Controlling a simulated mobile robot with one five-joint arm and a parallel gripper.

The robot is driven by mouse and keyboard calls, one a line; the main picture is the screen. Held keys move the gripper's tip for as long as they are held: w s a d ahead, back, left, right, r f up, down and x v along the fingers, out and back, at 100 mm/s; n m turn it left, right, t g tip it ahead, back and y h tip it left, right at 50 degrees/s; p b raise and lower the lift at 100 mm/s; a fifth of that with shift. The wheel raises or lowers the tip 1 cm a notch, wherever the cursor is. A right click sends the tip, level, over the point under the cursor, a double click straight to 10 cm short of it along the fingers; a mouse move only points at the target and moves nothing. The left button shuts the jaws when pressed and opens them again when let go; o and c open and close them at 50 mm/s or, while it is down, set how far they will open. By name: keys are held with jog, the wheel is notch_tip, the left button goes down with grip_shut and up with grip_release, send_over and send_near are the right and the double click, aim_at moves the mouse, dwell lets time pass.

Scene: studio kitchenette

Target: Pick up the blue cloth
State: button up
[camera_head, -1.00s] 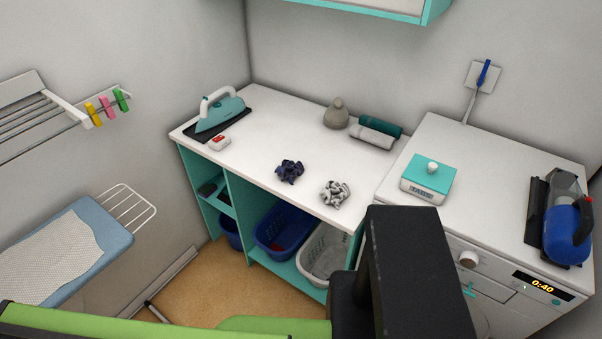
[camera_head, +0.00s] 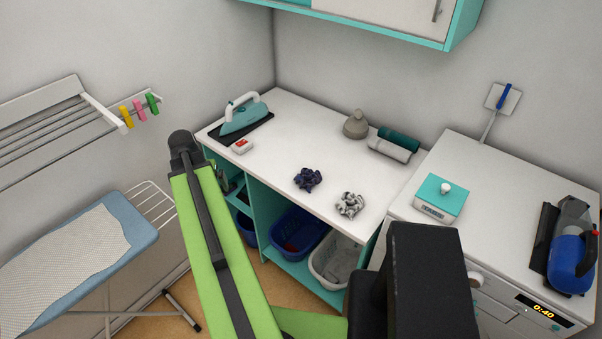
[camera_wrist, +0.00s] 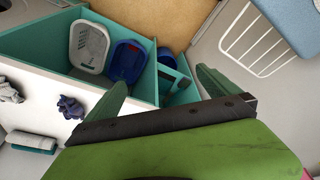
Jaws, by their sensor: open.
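The blue cloth (camera_head: 308,179) is a crumpled dark navy lump on the white counter (camera_head: 290,135), left of a crumpled grey-and-white cloth (camera_head: 350,205). In the wrist view the blue cloth (camera_wrist: 71,107) lies at the left, outside the space between my fingers. My gripper (camera_wrist: 160,78) is open and empty, its two green fingers spread apart. It is to the side of the cloth and apart from it. In the head view my gripper is not clearly visible; my green arm rises left of the counter.
Baskets (camera_head: 299,232) sit below; an ironing board (camera_head: 75,250) is at left.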

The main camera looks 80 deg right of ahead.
jog(key=s+d+r+m+g+p, duration=0.1)
jog(key=s+d+r+m, duration=0.1)
jog(key=s+d, duration=0.45)
jog(key=s+d+r+m+p, duration=0.1)
jog(key=s+d+m, duration=0.25)
jog(key=s, duration=0.65)
jog(key=m+h, duration=0.1)
jog(key=m, duration=0.2)
send_near(305, 177)
jog(key=shift+n+g, duration=0.25)
jog(key=shift+g, duration=0.15)
jog(key=b+x, duration=0.1)
jog(key=b, duration=0.2)
jog(key=b+x, duration=0.2)
jog(key=b, duration=0.2)
jog(key=b+x, duration=0.2)
jog(key=b, duration=0.1)
jog(key=shift+w+f, duration=0.1)
jog(key=shift+w, duration=0.2)
jog(key=shift+s+d+f+b, duration=0.15)
jog(key=shift+f+b, duration=0.15)
jog(key=shift+b, duration=0.15)
jog(key=b+x, duration=0.5)
jog(key=shift+f, duration=0.25)
jog(key=shift+r, duration=0.2)
jog(key=c, duration=1.4)
